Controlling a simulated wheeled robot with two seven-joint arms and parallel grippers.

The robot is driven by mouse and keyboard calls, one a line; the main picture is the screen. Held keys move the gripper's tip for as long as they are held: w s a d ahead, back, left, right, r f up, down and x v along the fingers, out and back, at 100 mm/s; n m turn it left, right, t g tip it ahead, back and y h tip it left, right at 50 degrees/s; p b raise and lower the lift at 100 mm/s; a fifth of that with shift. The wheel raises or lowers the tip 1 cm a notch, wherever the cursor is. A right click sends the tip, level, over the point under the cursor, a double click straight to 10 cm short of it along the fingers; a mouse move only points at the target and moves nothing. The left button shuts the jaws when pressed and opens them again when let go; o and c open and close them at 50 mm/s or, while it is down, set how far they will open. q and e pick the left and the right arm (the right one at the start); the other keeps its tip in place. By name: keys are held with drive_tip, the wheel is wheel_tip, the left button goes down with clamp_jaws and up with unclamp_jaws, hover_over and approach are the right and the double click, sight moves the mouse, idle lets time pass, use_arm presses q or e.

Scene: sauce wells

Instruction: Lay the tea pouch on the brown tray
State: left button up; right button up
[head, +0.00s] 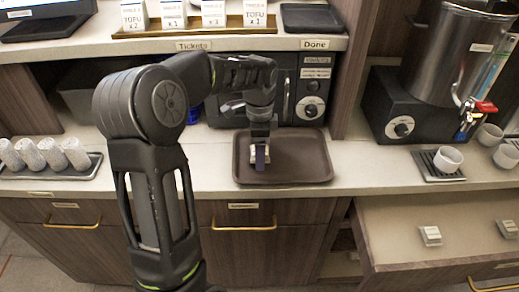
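The brown tray (310,168) lies on the counter in the middle of the head view, with its flat inside mostly bare. My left gripper (260,148) points down over the left half of the tray. It is shut on a small narrow dark purple-blue thing, which I take to be the tea pouch (261,159). The pouch hangs upright between the pale fingertips, low over the tray. I cannot tell whether its lower edge touches the tray. My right gripper is not in view.
A black microwave (312,88) stands behind the tray. A drink urn (445,55) and cups (448,159) are at right. An open drawer (400,215) at lower right holds small grey-white packets (430,236).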

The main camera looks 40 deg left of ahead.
use_arm(q)
drive_tip(key=shift+o, duration=1)
drive_tip(key=shift+r, duration=0.1)
wheel_tip(320, 180, up, 12)
drive_tip(key=p, duration=0.1)
idle(1.4)
